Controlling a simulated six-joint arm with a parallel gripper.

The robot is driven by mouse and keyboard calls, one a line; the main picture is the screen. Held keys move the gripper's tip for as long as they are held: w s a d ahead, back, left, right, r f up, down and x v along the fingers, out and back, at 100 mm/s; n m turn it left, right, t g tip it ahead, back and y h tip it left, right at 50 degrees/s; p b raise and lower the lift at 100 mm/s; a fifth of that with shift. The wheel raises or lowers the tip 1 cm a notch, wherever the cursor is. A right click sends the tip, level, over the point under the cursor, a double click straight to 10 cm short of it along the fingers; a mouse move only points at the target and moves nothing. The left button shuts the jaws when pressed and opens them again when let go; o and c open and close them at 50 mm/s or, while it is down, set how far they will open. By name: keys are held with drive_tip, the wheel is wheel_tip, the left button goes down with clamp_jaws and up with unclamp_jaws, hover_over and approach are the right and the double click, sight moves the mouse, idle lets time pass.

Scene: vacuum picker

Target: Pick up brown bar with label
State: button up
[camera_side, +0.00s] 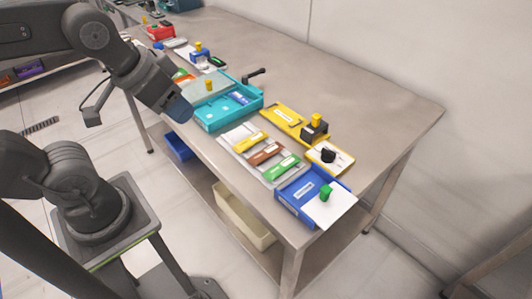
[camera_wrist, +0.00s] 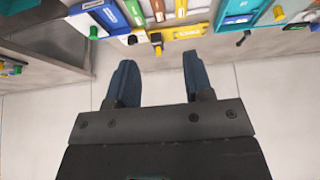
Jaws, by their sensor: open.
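The brown bar with a pale label (camera_side: 266,153) lies on a light grey tray (camera_side: 236,136) on the table, between a yellow bar (camera_side: 250,141) and a green bar (camera_side: 281,167). In the wrist view, the brown bar (camera_wrist: 158,10) shows at the top edge, partly cut off. My gripper (camera_wrist: 156,62) is open, with two dark blue fingers apart and nothing between them. In the side view, my gripper (camera_side: 182,109) is left of the bars, beside the teal bin, apart from the brown bar. Its fingertips are not clear there.
A blue tray (camera_side: 283,200) with a white card and green knob stands at the front right. A teal bin (camera_side: 228,118) stands left of the bars. A yellow tray (camera_side: 285,119) with a dark block lies behind them.

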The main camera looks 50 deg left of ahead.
drive_tip(key=shift+o, duration=1.4)
drive_tip(key=g, duration=0.6)
hover_over(265, 152)
wheel_tip(265, 152, down, 9)
drive_tip(key=f, duration=0.8)
drive_tip(key=shift+s+d+f, duration=0.1)
drive_tip(key=shift+s+f, duration=0.1)
drive_tip(key=shift+s, duration=0.05)
drive_tip(key=f, duration=0.5)
drive_tip(key=shift+w, duration=0.2)
drive_tip(key=c, duration=1)
